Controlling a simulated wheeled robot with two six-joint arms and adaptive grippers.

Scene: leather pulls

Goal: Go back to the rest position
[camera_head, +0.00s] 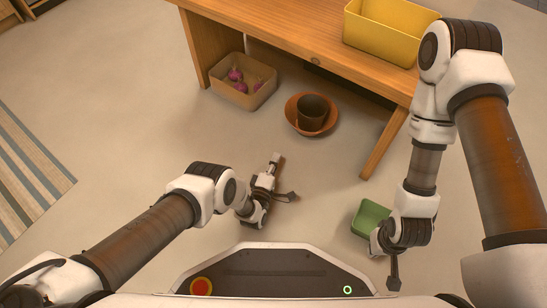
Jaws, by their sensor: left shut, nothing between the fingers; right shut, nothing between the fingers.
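My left gripper (290,197) shows left of centre, over the bare floor in front of the table. It is shut and holds nothing. My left arm reaches in from the lower left with its elbow bent. My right gripper (394,283) is at the lower right, pointing down, just below the green bin in the picture. It is shut and empty. My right arm is folded, with its elbow raised high at the upper right, beside the table's right end.
A wooden table (275,28) carries a yellow bin (385,38). Below its edge are a tan box (262,95) with purple items and an orange-brown dish (293,115) holding a dark pot (313,108). A green bin (368,217) stands beside my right wrist. A striped rug (30,175) lies left.

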